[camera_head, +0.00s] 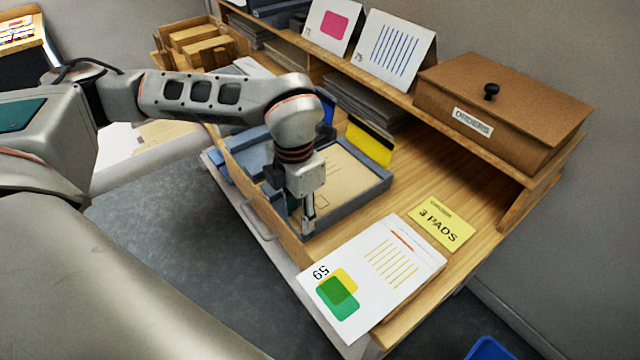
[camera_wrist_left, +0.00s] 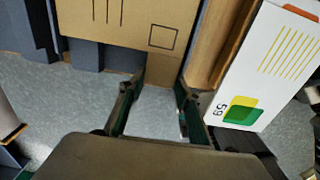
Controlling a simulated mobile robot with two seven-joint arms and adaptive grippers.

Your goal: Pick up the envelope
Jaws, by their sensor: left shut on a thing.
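The tan envelope (camera_head: 342,176) lies in a blue-grey tray (camera_head: 372,194) on the wooden desk. In the left wrist view the envelope (camera_wrist_left: 130,25) shows dark lines and a printed square, and its near part reaches between my fingers. My left gripper (camera_head: 308,222) points down at the tray's near end and is shut on the envelope. In the left wrist view its two fingers (camera_wrist_left: 156,92) stand on either side of the envelope's near part. The exact contact is hard to see. My right gripper is not in view.
A white card marked 59 (camera_head: 372,270) and a yellow "3 PADS" note (camera_head: 441,226) lie to the right of the tray. A yellow and black card (camera_head: 369,143) stands behind it. A brown "ORDERS" box (camera_head: 500,105) sits on the shelf above. Grey floor shows in front.

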